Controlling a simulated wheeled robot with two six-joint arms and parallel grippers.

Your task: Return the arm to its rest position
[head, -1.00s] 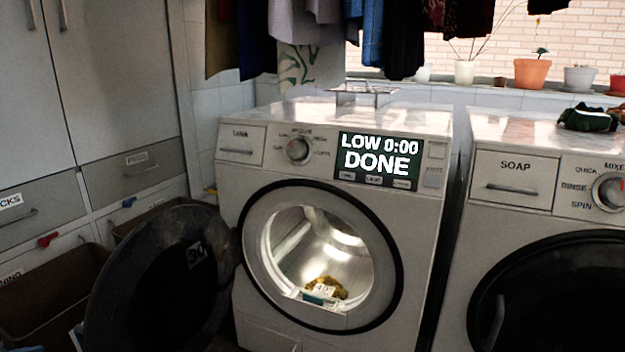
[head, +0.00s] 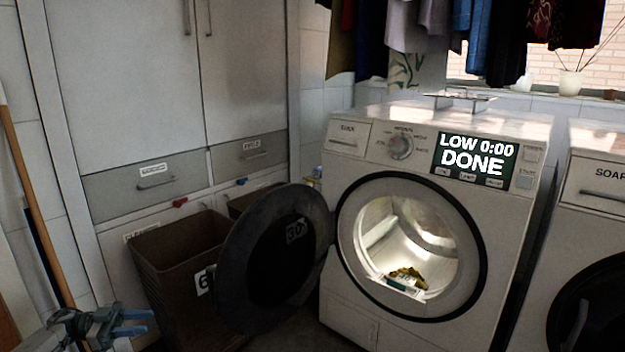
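My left gripper (head: 139,322) is low at the left edge of the head view, in front of the cabinets and left of the brown bin. Its two blue fingers point right and stand apart, with nothing visible between them. Most of my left arm is out of the picture. My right gripper is not in view. The dryer (head: 345,270) stands right of centre with its round door (head: 232,262) swung open to the left. Its display (head: 474,160) reads "LOW 0:00 DONE". A small yellowish item (head: 408,276) lies inside the lit drum.
A brown bin (head: 165,262) with a white label stands between my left gripper and the open door. A wooden pole (head: 38,205) leans at the far left. A second machine (head: 590,230) stands at the right edge. Clothes (head: 420,25) hang above the dryer.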

